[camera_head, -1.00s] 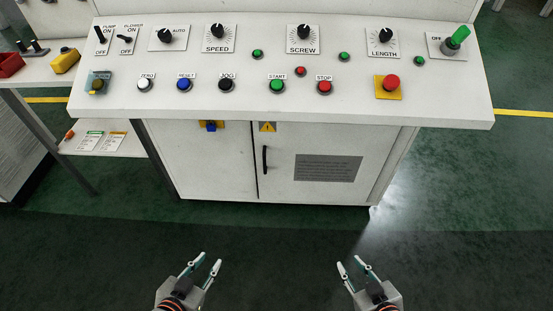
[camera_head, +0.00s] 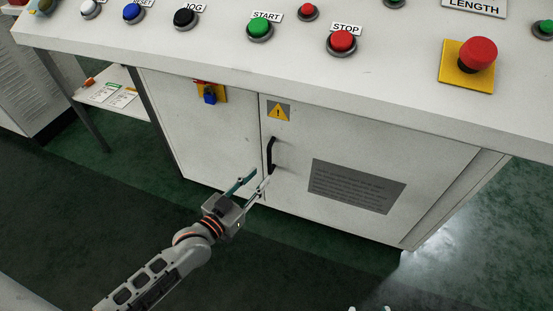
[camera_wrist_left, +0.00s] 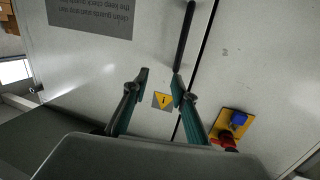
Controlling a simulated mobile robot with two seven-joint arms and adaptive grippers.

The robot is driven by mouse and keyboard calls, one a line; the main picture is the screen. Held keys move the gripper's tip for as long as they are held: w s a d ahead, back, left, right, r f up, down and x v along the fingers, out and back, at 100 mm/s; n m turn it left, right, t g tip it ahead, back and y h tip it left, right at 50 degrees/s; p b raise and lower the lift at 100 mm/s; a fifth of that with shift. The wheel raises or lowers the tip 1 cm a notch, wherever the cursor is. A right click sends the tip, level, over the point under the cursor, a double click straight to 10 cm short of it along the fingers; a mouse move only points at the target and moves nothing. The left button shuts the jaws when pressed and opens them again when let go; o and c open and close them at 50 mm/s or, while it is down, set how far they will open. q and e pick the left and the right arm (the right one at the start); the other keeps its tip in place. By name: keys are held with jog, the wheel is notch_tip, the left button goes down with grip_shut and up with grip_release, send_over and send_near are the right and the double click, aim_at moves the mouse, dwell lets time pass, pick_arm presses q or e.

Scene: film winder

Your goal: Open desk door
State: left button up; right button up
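The white desk door (camera_head: 325,145) is shut in the cabinet front under the control panel. Its black vertical handle (camera_head: 271,155) is near the door's left edge; the handle also shows at the top of the left wrist view (camera_wrist_left: 184,35). My left gripper (camera_head: 260,176) is open and empty, its fingertips near the handle's lower end. In the left wrist view the fingers (camera_wrist_left: 160,78) are apart with nothing between them, and the handle lies beyond them, slightly right. Contact cannot be told. Only the fingertips of my right gripper (camera_head: 368,308) show at the bottom edge, apart.
The control panel (camera_head: 380,100) overhangs the door, with a red stop button (camera_head: 342,40) and a large red button on a yellow plate (camera_head: 468,60). A yellow-and-blue lock switch (camera_head: 210,93) sits on the left cabinet panel. The green floor in front is clear.

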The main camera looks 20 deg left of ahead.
pick_arm(q)
jog(key=n+b, duration=0.1)
jog(key=b, duration=0.2)
send_near(268, 159)
jog(key=w+d+f, duration=0.1)
jog(key=w+f, duration=0.1)
jog(key=shift+t+y, duration=0.4)
jog(key=shift+t, duration=0.1)
jog(key=shift+r+b+x, duration=0.25)
jog(key=shift+b+x, duration=0.3)
jog(key=shift+x, duration=1.6)
jog(key=shift+r+b+x, duration=0.2)
jog(key=shift+b+x, duration=0.35)
jog(key=shift+x, duration=1.6)
pick_arm(e)
jog(key=a+f+m, duration=0.1)
jog(key=s+a+f+m, duration=0.1)
jog(key=a+m, duration=0.1)
jog(key=shift+s+f+y, duration=0.15)
jog(key=shift+f+y, duration=0.1)
jog(key=shift+y, duration=0.05)
pick_arm(q)
grip_shut()
